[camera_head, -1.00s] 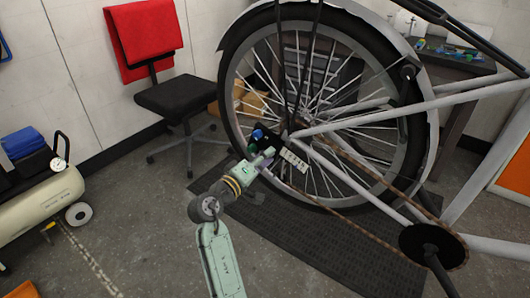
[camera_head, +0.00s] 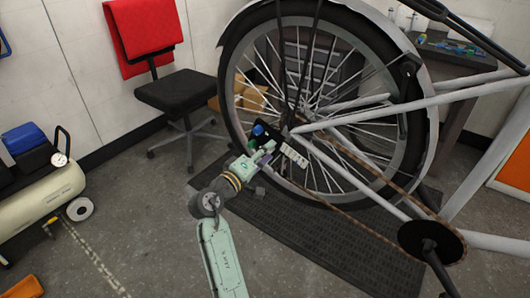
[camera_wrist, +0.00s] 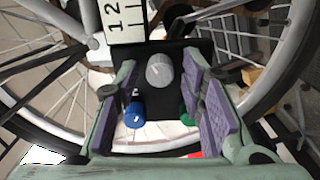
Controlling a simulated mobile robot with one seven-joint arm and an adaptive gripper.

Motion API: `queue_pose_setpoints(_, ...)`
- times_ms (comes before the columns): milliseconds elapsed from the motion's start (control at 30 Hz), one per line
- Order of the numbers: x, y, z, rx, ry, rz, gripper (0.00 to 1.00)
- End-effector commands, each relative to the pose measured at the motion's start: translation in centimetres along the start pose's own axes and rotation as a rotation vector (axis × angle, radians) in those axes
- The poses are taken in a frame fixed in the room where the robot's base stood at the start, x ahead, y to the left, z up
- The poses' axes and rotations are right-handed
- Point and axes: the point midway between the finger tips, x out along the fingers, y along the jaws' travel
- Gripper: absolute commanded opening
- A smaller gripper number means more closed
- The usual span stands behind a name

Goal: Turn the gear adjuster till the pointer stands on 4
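A black panel (camera_wrist: 184,51) by the rear wheel hub carries a grey knob (camera_wrist: 159,70), a blue knob (camera_wrist: 134,116) and a green knob (camera_wrist: 187,114). A white numbered scale (camera_wrist: 123,20) adjoins it, showing 1 and 2 in the wrist view. The scale (camera_head: 294,157) and blue knob (camera_head: 258,129) also show in the head view. My gripper (camera_wrist: 160,82) is open, its purple-padded fingers on either side of the grey knob, with visible gaps. In the head view my gripper (camera_head: 266,151) is close to the panel. I cannot make out the pointer or its reading.
The bicycle's spoked wheel (camera_head: 322,75) and chain (camera_head: 375,170) are close around the panel. A dark mat (camera_head: 330,235) lies beneath.

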Motion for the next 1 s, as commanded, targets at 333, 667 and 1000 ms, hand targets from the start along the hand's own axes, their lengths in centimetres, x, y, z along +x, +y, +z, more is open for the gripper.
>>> queue_pose_setpoints(333,-0.2,0.0,0.0,0.0,-0.001,0.0,0.41)
queue_pose_setpoints(667,-5.6,-0.1,0.0,0.0,0.003,-0.003,0.41)
queue_pose_setpoints(1000,-11.2,0.0,0.0,0.0,0.001,-0.001,0.41)
